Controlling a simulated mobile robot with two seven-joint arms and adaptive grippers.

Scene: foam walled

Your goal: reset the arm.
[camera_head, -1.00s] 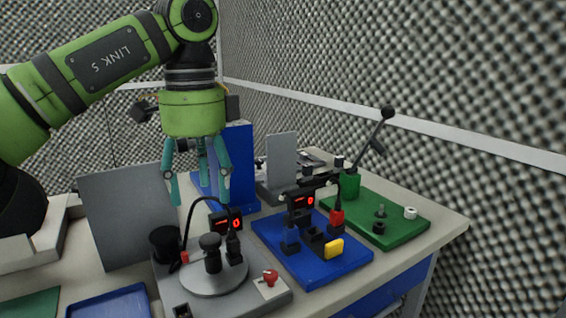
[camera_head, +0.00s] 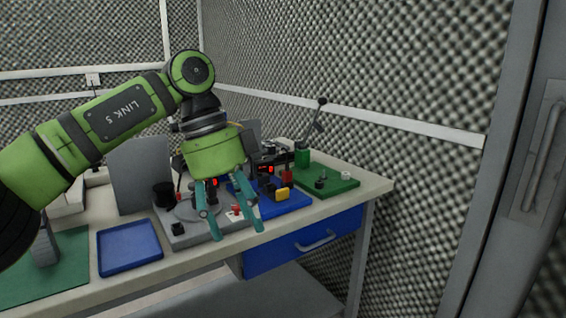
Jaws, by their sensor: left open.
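My left arm comes in from the left, a green arm with a black joint. Its left gripper (camera_head: 236,234) has teal fingers that point down and stand apart, with nothing held between them. It hangs in front of the grey device base (camera_head: 180,236) and partly hides it and the blue board (camera_head: 296,203) behind. Whether the fingers touch anything below cannot be told. My right gripper does not show.
A blue tray (camera_head: 130,249) and a green mat (camera_head: 72,275) lie at the left of the table. A green board (camera_head: 335,186) with a black lever (camera_head: 317,116) is at the right. A blue drawer (camera_head: 290,250) is below. A grey door frame (camera_head: 505,150) stands far right.

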